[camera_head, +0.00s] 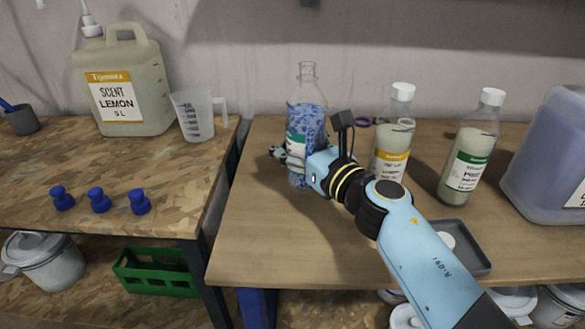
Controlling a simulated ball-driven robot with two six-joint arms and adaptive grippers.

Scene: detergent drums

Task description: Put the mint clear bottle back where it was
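A clear uncapped bottle (306,110) with blue mottled contents and a green-and-white label stands upright near the back left of the right-hand table. I take it for the mint clear bottle, though its label is too small to read. My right arm comes in from the lower right. My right gripper (288,155) is at the bottle's lower half, with dark finger parts showing at its left side. The bottle hides much of the fingers, so I cannot tell whether they are closed on it. Whether its base touches the table is also unclear. My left gripper is not in view.
Two white-capped bottles, one yellow-labelled (393,135) and one green-labelled (469,150), stand to the right. Beyond is a large bluish container (550,160). A grey tray (478,262) lies partly behind my arm. The table's front left (270,240) is clear. A gap separates the left bench (170,205).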

